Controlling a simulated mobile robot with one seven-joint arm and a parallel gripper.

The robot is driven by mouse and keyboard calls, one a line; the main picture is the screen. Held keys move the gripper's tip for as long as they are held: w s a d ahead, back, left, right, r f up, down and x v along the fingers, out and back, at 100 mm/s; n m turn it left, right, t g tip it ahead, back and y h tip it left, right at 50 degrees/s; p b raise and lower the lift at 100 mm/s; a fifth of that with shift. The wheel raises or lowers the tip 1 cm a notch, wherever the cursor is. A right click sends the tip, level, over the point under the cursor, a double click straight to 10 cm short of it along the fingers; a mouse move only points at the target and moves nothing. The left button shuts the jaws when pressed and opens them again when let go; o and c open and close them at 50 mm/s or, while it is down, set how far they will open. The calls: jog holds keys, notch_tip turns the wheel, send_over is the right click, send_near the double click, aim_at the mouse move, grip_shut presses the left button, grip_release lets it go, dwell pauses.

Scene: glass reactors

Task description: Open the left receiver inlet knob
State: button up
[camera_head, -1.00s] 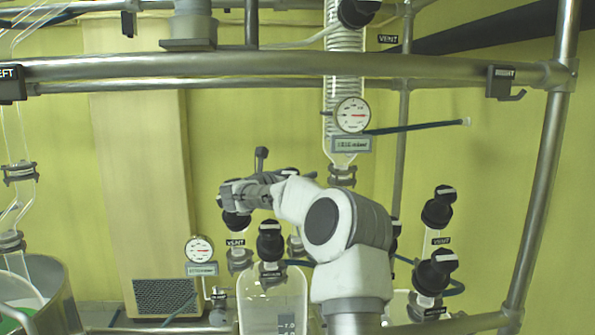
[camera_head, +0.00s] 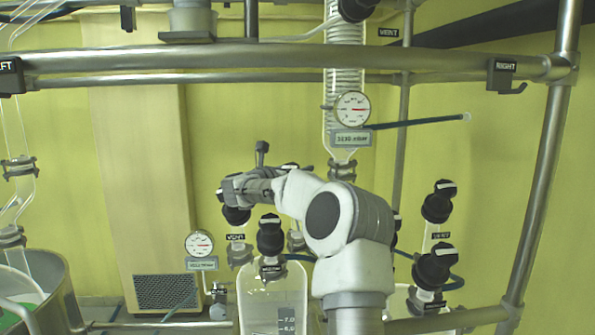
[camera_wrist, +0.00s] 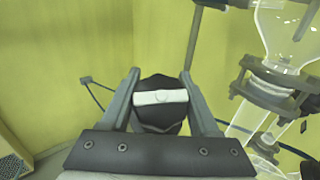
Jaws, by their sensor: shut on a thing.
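The left receiver (camera_head: 272,305) is a clear glass vessel with a printed scale, low in the middle of the head view. A black knob with a white bar (camera_wrist: 160,98) sits between the two fingers of my gripper (camera_wrist: 162,92) in the wrist view, and the fingers are shut on its sides. The bar lies crosswise from finger to finger. In the head view my gripper (camera_head: 229,190) reaches left, at a black knob (camera_head: 236,215) above a VENT label. Another black knob (camera_head: 270,236) stands upright over the receiver. I cannot tell which knob is the inlet.
A round gauge (camera_head: 200,244) stands left of the receiver, and another gauge (camera_head: 352,109) hangs by the coiled condenser. Two more black knobs (camera_head: 437,262) are on the right. A metal rail (camera_head: 290,60) crosses above. Glass piping (camera_wrist: 275,75) is close on the right in the wrist view.

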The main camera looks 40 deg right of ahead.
jog(key=shift+f+b, duration=0.1)
jog(key=shift+b, duration=0.2)
